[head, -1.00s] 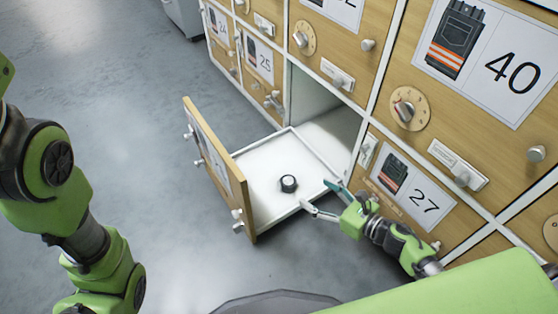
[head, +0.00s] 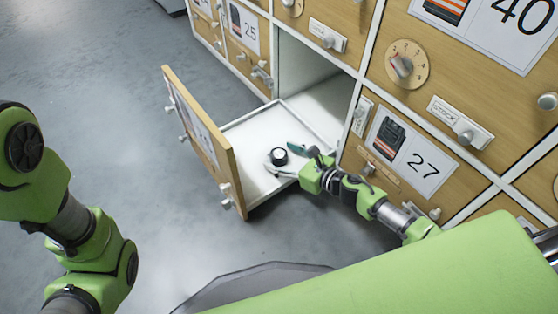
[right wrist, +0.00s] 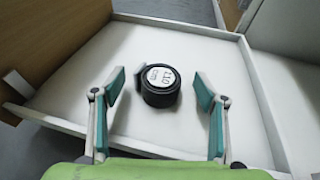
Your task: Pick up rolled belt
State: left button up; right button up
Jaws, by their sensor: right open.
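The rolled belt (head: 280,157) is a small black coil with a pale top, lying on the white floor of the open drawer (head: 238,138). In the right wrist view the belt (right wrist: 160,86) shows a white label on top. My right gripper (head: 284,157) is open and reaches over the drawer's edge. Its teal-padded fingers (right wrist: 160,95) stand on either side of the belt, with gaps on both sides. No contact shows. My left arm is at the left edge of the head view; its gripper is out of view.
The drawer's wooden front (head: 205,140) stands to the left. Wooden lockers with knobs and number cards, such as the 27 door (head: 405,155), rise on the right. The open compartment (head: 310,75) is behind the drawer. Grey floor is free at left.

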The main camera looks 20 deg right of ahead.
jog(key=shift+w+a+f, duration=0.15)
jog(key=shift+w+a, duration=0.2)
jog(key=shift+w, duration=0.25)
jog(key=c, duration=1.3)
